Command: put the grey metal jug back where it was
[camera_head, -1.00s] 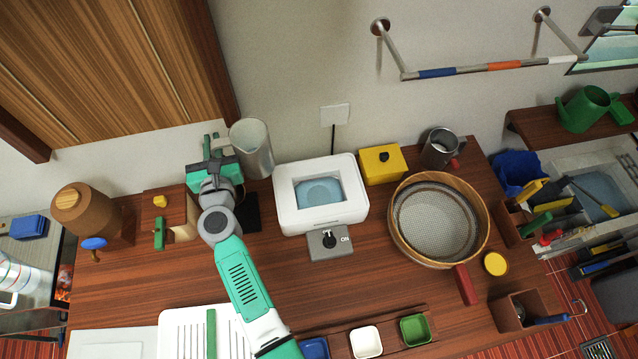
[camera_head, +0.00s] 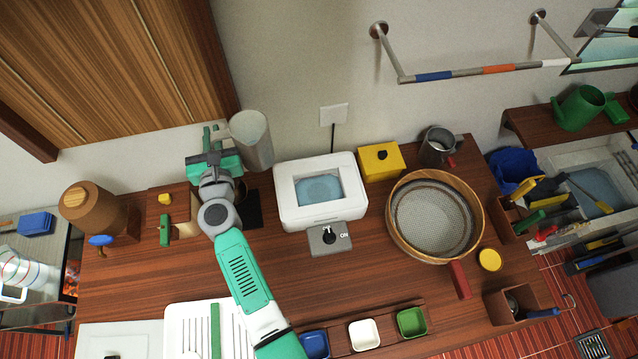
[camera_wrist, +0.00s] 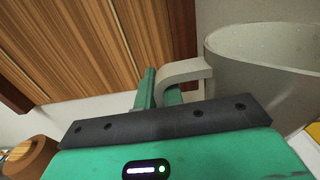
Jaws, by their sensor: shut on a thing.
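The grey metal jug (camera_head: 251,142) is near the wall at the back left of the counter, left of the white appliance, in the head view. My gripper (camera_head: 213,138) is left of it and shut on its handle. In the wrist view the handle (camera_wrist: 188,70) meets the green fingers (camera_wrist: 155,88) of my gripper, and the jug body (camera_wrist: 265,70) fills the upper right. The jug looks roughly upright, with its base apart from the dark pad (camera_head: 252,208). Whether it clears the counter is hard to tell.
The white appliance (camera_head: 290,208) stands just right of the jug. A wooden block (camera_head: 182,212) and a brown canister (camera_head: 88,212) are to the left. A smaller metal mug (camera_head: 436,148), yellow box (camera_head: 383,164) and large sieve (camera_head: 396,238) are further right. The wooden cabinet (camera_head: 110,60) hangs behind.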

